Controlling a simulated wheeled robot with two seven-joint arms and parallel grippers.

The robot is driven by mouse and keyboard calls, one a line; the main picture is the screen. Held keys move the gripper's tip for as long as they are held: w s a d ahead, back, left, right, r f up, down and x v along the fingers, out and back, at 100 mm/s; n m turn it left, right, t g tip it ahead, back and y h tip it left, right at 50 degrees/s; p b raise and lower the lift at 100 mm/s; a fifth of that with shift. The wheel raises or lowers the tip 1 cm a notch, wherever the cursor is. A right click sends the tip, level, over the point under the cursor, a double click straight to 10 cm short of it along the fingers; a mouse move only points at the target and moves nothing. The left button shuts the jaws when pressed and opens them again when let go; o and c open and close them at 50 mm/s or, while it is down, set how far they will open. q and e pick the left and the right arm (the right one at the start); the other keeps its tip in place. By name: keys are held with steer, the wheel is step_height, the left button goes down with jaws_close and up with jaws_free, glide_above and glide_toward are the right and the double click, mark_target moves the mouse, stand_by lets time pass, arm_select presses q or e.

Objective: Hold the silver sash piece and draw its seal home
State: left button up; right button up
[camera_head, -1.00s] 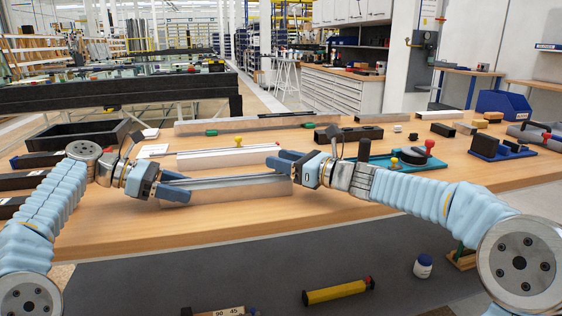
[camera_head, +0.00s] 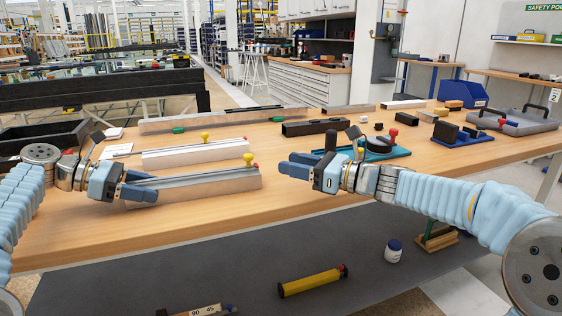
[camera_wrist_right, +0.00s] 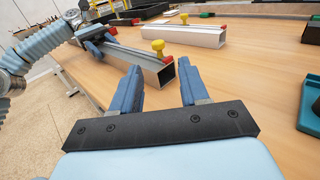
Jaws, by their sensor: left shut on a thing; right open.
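The silver sash piece (camera_head: 205,189) lies lengthwise on the bench, a long grey bar with a thin line along its top. A yellow knob (camera_head: 248,159) and a small red tip sit at its right end; the knob also shows in the right wrist view (camera_wrist_right: 158,46). My left gripper (camera_head: 143,187) is shut on the sash piece near its left end, and its fingers hide that part. My right gripper (camera_head: 292,166) is open and empty, apart from the right end of the piece. How the seal sits in its groove is too small to tell.
A white bar (camera_head: 195,153) with its own yellow knob lies just behind. A teal tray (camera_head: 385,150) with a red knob stands beyond my right gripper, near a dark block (camera_head: 315,127). A blue bin (camera_head: 462,94) is at the back right. The bench front is clear.

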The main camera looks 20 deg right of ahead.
stand_by(0.3)
arm_select(q)
steer(key=o, duration=1.1)
